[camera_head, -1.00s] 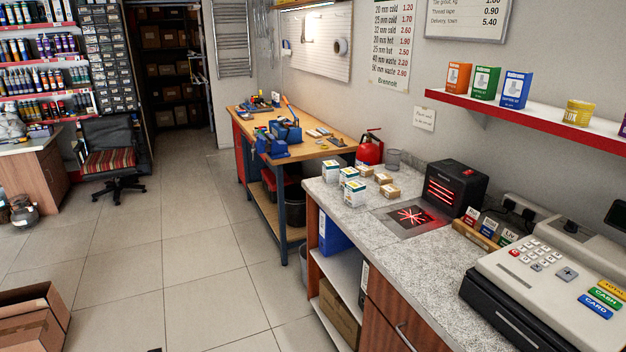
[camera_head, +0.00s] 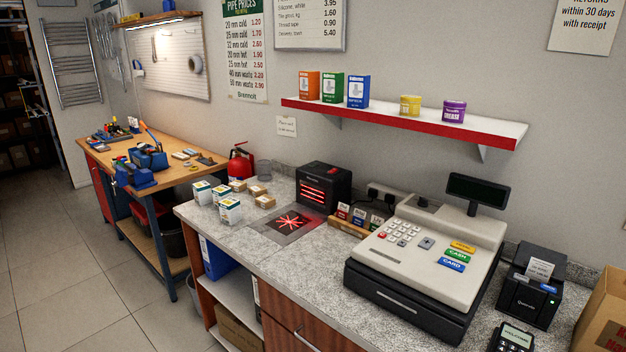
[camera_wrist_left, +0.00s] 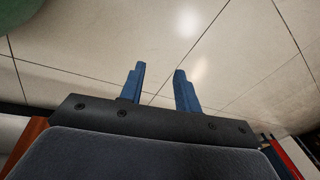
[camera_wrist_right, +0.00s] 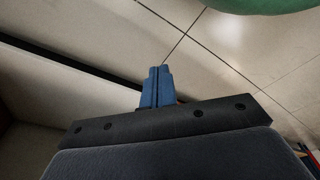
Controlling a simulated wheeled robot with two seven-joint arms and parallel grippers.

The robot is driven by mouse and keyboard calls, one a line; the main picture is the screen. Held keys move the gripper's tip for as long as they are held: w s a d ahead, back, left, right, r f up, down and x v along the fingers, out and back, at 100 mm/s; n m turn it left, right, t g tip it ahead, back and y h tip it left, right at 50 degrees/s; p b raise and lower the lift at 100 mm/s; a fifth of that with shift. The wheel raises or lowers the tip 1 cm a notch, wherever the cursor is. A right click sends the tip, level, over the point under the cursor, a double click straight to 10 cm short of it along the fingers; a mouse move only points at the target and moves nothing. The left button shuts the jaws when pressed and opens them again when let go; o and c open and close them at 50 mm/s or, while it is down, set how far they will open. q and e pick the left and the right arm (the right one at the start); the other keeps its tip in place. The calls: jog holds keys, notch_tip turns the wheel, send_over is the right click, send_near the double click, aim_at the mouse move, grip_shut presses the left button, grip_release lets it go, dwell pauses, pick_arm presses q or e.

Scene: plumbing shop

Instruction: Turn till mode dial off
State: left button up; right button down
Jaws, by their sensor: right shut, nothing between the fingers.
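The till (camera_head: 428,255) stands on the grey speckled counter in the head view, with a white keypad, coloured keys and a dark pole display (camera_head: 478,192). Neither gripper shows in the head view. In the left wrist view my left gripper (camera_wrist_left: 159,80) has its two blue fingers apart, with only floor tiles beyond. In the right wrist view my right gripper (camera_wrist_right: 158,78) has its blue fingers together with nothing between them, over the floor and away from the till.
A receipt printer (camera_head: 531,285), a card terminal (camera_head: 512,338) and a cardboard box (camera_head: 603,315) stand right of the till. A red-edged shelf (camera_head: 400,118) hangs above. Floor at left is clear.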

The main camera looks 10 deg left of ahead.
pick_arm(q)
jog(key=d+n+h, duration=0.1)
jog(key=d+h, duration=0.1)
jog(key=d, duration=1.7)
jog(key=shift+d+r+b, duration=0.3)
jog(key=shift+d+b, duration=0.1)
jog(key=shift+b, duration=0.05)
pick_arm(e)
jog(key=shift+w+a+r, duration=0.1)
jog(key=shift+a+r, duration=0.1)
jog(key=shift+r, duration=0.25)
jog(key=shift+w+a+r, duration=0.1)
jog(key=shift+a+r, duration=0.05)
jog(key=shift+r, duration=0.25)
pick_arm(q)
jog(key=shift+w, duration=0.1)
